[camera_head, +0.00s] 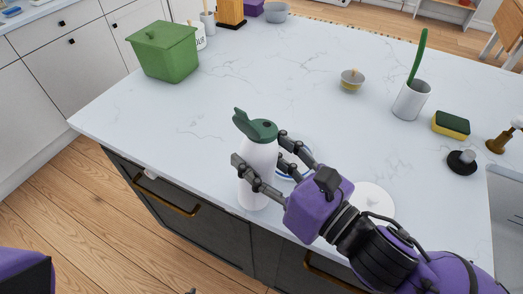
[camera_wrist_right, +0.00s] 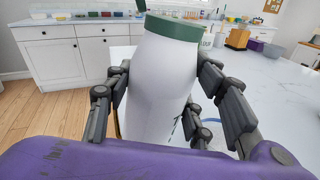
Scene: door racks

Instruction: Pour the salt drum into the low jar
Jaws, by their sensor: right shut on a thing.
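The salt drum (camera_head: 257,165) is a white container with a green lid and a raised green flap at its top left. My right gripper (camera_head: 259,150) is shut around its upper body. In the right wrist view the drum (camera_wrist_right: 160,85) fills the space between the fingers and stands near upright. The drum is at the counter's front edge; I cannot tell whether its base touches anything. A round white thing with blue rings (camera_head: 306,149) sits just behind the fingers, largely hidden; it may be the low jar.
A white disc (camera_head: 375,200) lies beside my right wrist. The counter's middle is clear.

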